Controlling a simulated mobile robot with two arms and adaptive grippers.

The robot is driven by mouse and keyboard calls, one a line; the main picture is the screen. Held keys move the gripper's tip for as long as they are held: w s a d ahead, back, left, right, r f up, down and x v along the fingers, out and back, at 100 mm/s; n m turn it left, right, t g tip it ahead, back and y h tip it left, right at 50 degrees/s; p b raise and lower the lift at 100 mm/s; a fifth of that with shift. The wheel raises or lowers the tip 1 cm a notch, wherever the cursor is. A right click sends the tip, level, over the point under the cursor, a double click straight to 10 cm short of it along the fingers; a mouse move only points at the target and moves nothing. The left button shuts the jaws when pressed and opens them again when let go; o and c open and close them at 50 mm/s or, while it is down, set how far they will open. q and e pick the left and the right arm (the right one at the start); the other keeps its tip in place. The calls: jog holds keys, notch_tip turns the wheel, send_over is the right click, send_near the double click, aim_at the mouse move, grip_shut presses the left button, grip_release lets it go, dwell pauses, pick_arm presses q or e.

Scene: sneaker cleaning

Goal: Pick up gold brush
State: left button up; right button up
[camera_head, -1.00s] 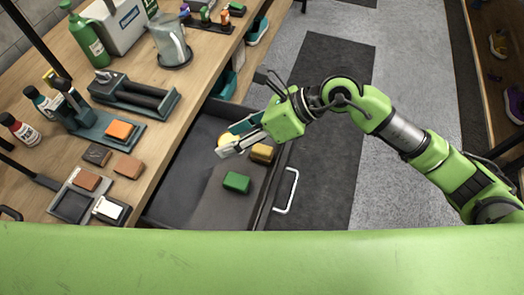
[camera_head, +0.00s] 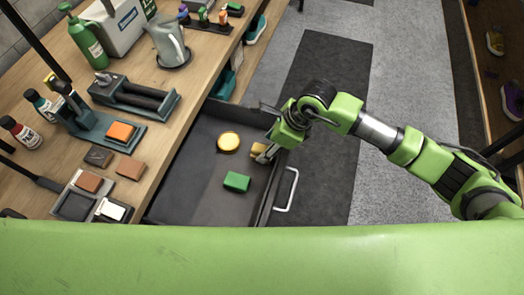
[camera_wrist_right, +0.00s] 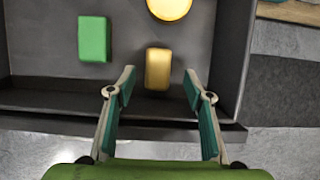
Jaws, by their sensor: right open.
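The gold brush (camera_head: 257,149), a small gold-tan block, lies in the open drawer near its right wall. It also shows in the right wrist view (camera_wrist_right: 158,69). My right gripper (camera_head: 266,154) is over the drawer's right side, right at the brush, and partly covers it in the head view. In the right wrist view its two fingers (camera_wrist_right: 159,76) are spread wide, one on each side of the brush's near end, with a gap on both sides. How high the fingertips are above the brush is hard to tell. My left gripper is not in view.
The grey drawer (camera_head: 183,190) also holds a green block (camera_head: 236,181) and a round yellow item (camera_head: 228,142). Its front wall and handle (camera_head: 291,190) are close to my right arm. The wooden workbench (camera_head: 150,178) on the left carries bottles, blocks and tools.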

aim_at(265, 149)
jog(key=p+x, duration=0.1)
jog(key=x, duration=0.3)
jog(key=shift+s+a+f, duration=0.1)
jog(key=shift+s+f, duration=0.05)
jog(key=shift+f, duration=0.25)
jog(key=c, duration=1.2)
jog(key=shift+r, duration=0.1)
notch_tip(265, 149, up, 10)
jog(key=shift+f+b, duration=0.1)
jog(key=shift+b, duration=0.65)
jog(key=shift+o, duration=0.5)
